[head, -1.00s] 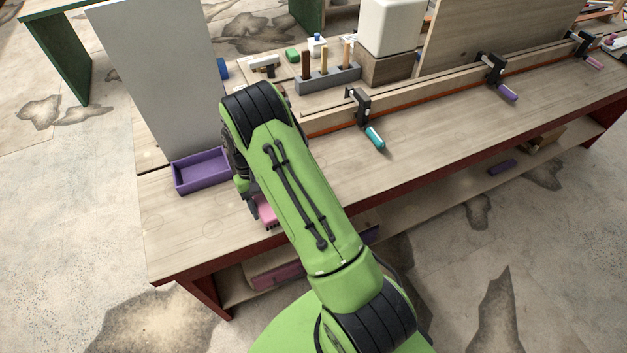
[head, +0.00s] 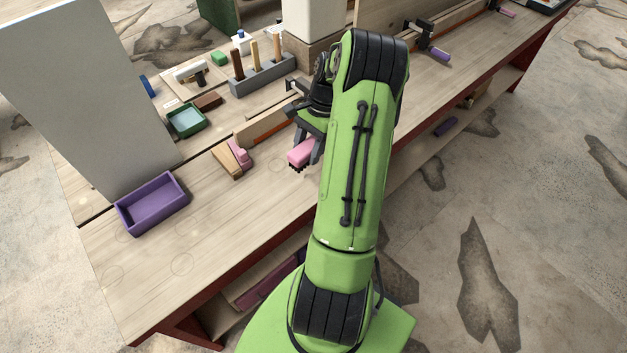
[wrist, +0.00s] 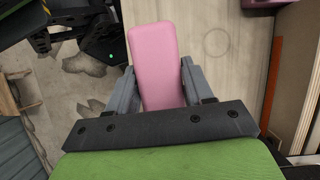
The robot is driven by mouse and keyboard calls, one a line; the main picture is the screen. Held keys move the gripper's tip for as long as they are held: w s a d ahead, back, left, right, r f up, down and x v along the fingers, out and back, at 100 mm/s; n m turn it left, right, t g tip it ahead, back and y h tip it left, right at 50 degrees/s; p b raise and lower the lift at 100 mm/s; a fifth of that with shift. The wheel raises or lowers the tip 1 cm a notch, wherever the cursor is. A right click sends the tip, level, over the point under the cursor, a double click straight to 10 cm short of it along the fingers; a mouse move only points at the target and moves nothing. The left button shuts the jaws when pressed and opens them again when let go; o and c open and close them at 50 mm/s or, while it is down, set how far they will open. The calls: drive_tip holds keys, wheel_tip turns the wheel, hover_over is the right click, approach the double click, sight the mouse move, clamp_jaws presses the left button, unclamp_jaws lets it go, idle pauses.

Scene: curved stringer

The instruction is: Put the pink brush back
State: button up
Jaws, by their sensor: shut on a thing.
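The pink brush (head: 301,153) has a pink back and short dark bristles that point down toward the bench. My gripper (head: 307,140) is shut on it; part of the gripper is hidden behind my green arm. In the wrist view, the brush's smooth pink back (wrist: 154,65) lies between the two grey fingers (wrist: 160,88). The brush appears to be over the bench top (head: 262,190), near its front part; I cannot tell exactly how high.
A purple tray (head: 128,217) stands at left beside a tall grey panel (head: 85,90). A wooden piece (head: 226,162) with another pink piece (head: 238,153) lies left of the brush. Behind are a green tray (head: 172,125) and a grey tool block (head: 262,78).

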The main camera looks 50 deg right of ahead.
drive_tip(key=shift+s+d+f+m, duration=0.4)
drive_tip(key=shift+s+d+m, duration=0.1)
drive_tip(key=shift+s, duration=0.1)
wheel_tip(320, 180, down, 9)
drive_tip(key=shift+r+b, duration=0.1)
drive_tip(key=shift+b, duration=0.7)
drive_tip(key=o, duration=1)
